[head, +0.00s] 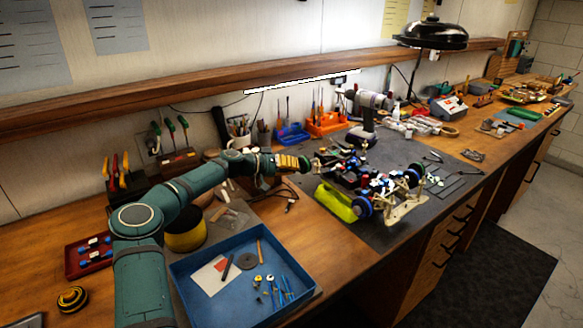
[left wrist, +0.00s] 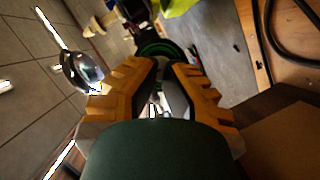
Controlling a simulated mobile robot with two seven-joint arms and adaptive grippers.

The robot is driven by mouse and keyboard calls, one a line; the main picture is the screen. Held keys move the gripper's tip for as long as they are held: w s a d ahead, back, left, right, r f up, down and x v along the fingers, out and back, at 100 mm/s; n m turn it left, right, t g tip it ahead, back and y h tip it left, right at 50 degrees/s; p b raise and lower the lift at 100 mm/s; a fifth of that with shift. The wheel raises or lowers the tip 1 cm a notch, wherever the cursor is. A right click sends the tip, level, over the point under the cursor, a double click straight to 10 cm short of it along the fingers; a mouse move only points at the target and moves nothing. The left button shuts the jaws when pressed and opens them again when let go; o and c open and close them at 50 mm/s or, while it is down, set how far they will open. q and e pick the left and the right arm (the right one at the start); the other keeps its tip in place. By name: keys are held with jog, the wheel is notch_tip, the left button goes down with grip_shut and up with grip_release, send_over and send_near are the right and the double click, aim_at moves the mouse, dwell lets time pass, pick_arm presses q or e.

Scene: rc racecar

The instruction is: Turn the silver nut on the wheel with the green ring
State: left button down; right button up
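The RC car (head: 365,180) stands on a dark mat in the head view. The wheel with the green ring (left wrist: 160,48) shows in the left wrist view, just beyond my fingertips. My left gripper (head: 306,163) is at the left side of the car, and its yellow-orange fingers also show in the left wrist view (left wrist: 165,68). A gap shows between the fingers, and they point at the wheel. I cannot make out the silver nut. The fingers partly cover the wheel, and I cannot tell whether they touch it. My right gripper is not in view.
A blue tray (head: 205,312) with small parts and tools lies in front of my left arm. A bright green piece (head: 336,201) lies beside the car. A power drill (head: 366,108) and an orange tool holder (head: 326,123) stand behind. A black lamp (head: 432,35) hangs above.

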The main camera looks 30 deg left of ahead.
pick_arm(q)
jog(key=shift+d+f+g, duration=0.3)
jog(key=shift+d+f, duration=0.05)
jog(key=c, duration=0.8)
grip_release()
jog(key=shift+w+r, duration=0.1)
jog(key=shift+r, duration=0.05)
jog(key=shift+a+r, duration=0.15)
notch_tip(320, 180, up, 10)
jog(key=shift+f, duration=0.1)
